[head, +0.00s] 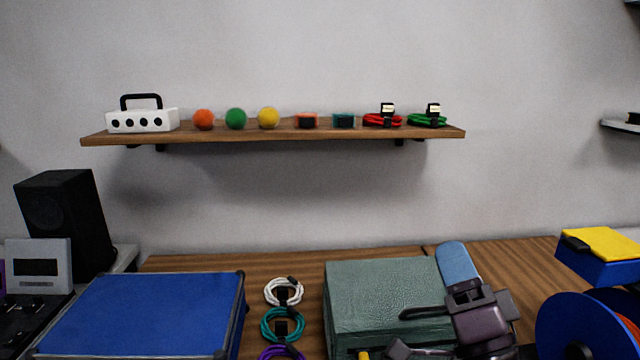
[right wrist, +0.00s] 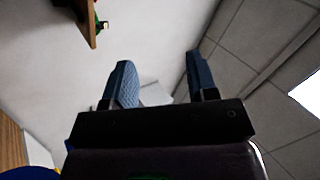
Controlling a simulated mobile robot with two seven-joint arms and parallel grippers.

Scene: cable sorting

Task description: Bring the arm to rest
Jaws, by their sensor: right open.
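My right gripper (head: 458,264) is in the lower right of the head view, in front of the green box (head: 385,290), with a blue-grey finger pointing up. In the right wrist view my right gripper (right wrist: 160,80) has its two fingers spread well apart with nothing between them. Whether it touches the green box cannot be told. My left gripper is not in view.
A blue case (head: 150,312) stands left and coiled cables (head: 283,292) lie between it and the green box. A blue reel (head: 580,328) is at the right. A wall shelf (head: 270,134) holds balls, a white box and cables. The wall below is bare.

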